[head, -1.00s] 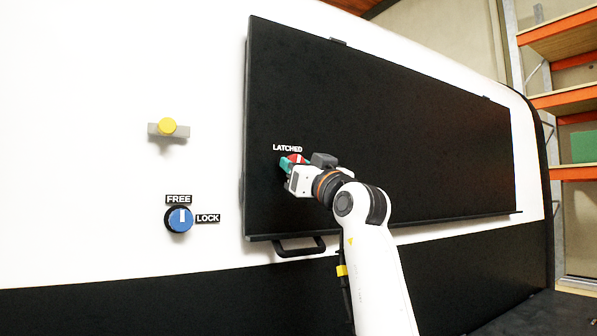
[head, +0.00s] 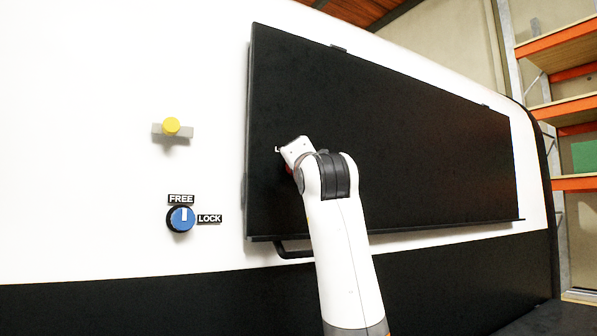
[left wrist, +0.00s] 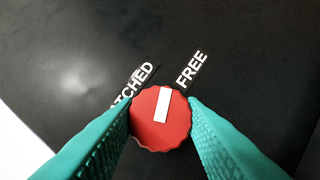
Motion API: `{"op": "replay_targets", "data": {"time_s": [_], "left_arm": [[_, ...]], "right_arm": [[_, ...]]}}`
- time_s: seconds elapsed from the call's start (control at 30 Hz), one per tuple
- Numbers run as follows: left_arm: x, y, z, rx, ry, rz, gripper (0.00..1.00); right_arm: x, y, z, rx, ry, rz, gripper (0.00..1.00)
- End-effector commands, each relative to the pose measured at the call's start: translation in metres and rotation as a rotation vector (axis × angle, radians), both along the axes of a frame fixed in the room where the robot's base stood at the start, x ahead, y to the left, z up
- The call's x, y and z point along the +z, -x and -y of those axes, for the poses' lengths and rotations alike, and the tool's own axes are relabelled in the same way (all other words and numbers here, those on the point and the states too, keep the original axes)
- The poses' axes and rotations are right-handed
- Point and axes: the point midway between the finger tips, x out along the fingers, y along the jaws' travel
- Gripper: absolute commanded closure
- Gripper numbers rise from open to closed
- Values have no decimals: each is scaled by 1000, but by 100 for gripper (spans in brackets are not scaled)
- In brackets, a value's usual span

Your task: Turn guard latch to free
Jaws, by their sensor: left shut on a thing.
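The guard latch is a round red knob (left wrist: 150,138) with a white pointer bar on a black panel. In the left wrist view, a FREE label (left wrist: 191,70) sits up and right of it, and a partly covered LATCHED label (left wrist: 134,86) up and left. The pointer aims between the two labels. My left gripper (left wrist: 160,116) has its teal fingers on either side of the knob, shut on it. In the head view, my arm hides the fingers and nearly all of the knob; only a sliver of red shows. My right gripper is out of view.
The black hatch panel (head: 420,130) is closed on the white wall, with a dark handle (head: 290,250) under its lower edge. Orange shelving (head: 565,108) stands at the far right.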

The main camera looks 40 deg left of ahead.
Motion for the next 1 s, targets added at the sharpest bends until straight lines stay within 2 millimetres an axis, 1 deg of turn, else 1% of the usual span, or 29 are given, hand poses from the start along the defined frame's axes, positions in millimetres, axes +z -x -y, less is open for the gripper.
{"op": "replay_targets", "data": {"time_s": [0.2, 0.5, 0.7, 1.0], "left_arm": [[2, 1, 0, 2, -54, -172, 87], [3, 1, 0, 3, -100, -332, 87], [3, 1, 0, 2, -114, -383, 87], [2, 1, 0, 1, -118, -400, 87]], "right_arm": [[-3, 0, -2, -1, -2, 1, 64], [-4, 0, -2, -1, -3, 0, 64], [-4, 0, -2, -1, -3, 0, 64], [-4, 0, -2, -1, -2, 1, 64]]}}
